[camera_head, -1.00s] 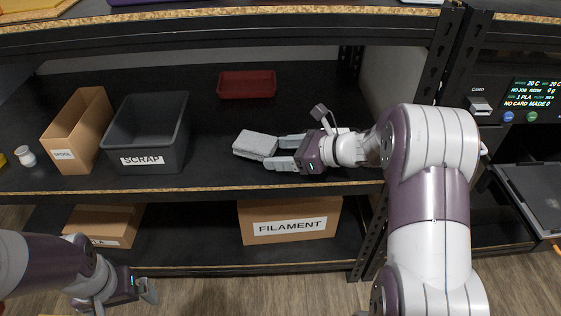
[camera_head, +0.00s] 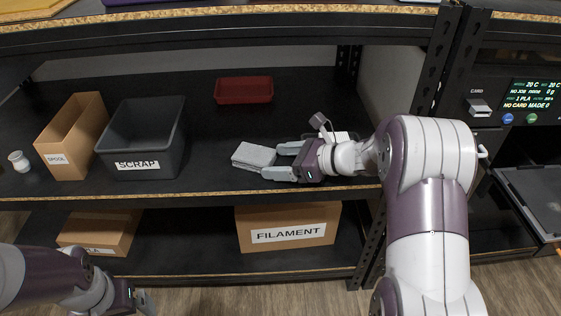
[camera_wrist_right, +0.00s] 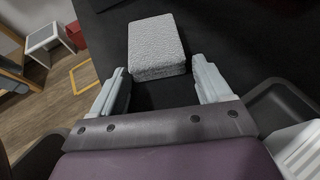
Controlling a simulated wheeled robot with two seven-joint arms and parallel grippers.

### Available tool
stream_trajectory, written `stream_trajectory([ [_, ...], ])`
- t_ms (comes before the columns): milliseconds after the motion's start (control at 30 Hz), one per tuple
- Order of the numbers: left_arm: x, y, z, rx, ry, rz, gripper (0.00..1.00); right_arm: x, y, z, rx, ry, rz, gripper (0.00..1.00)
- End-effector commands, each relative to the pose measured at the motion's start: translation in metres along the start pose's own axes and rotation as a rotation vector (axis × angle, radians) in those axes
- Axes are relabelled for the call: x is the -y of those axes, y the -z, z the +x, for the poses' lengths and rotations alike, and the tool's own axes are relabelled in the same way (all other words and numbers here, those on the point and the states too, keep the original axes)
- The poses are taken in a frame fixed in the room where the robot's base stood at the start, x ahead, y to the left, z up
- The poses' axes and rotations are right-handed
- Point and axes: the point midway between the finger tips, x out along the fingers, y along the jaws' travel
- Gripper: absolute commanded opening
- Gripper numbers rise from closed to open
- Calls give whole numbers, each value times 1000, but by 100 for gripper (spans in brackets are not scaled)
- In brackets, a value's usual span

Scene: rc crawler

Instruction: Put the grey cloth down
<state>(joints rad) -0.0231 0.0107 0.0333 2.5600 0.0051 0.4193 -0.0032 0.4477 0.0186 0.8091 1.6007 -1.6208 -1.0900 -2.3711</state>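The grey cloth (camera_head: 254,156) is a folded, textured block lying on the black middle shelf. My right gripper (camera_head: 272,160) is open, with one finger behind and one in front of the cloth's right end. In the right wrist view the cloth (camera_wrist_right: 157,45) sits ahead, its near edge about level with the tips of my right gripper (camera_wrist_right: 160,75). A gap shows on each side, and nothing is held. My left gripper (camera_head: 142,300) is low at the bottom left, partly cut off by the frame; its opening is unclear.
On the same shelf stand a grey SCRAP bin (camera_head: 181,135), a tan SPOOL box (camera_head: 60,160) and a red tray (camera_head: 244,97). A pale item (camera_head: 340,135) lies behind my right wrist. A FILAMENT box (camera_head: 288,237) is below. Shelf between bin and cloth is clear.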

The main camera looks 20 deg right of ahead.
Motion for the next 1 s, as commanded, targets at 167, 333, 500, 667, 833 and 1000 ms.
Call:
stream_trajectory([
  [167, 0, 0, 2, 0, 0, 0, 98, -8, 14, 4, -20, -22, 16, 94],
  [333, 0, 0, 2, 0, 0, 0, 98, -8, 14, 5, -21, -23, 16, 94],
  [500, 0, 2, -14, 0, 0, 0, 98, -8, 1, 0, -21, -24, 17, 94],
  [667, 0, 3, -27, 0, 0, 0, 98, -6, -4, -28, -17, -18, 15, 94],
  [833, 0, 5, -41, 0, 0, 0, 98, -4, -7, -67, -13, -14, 14, 94],
  [1000, 0, 6, -52, 0, 0, 0, 98, -3, -7, -99, -10, -12, 11, 94],
])
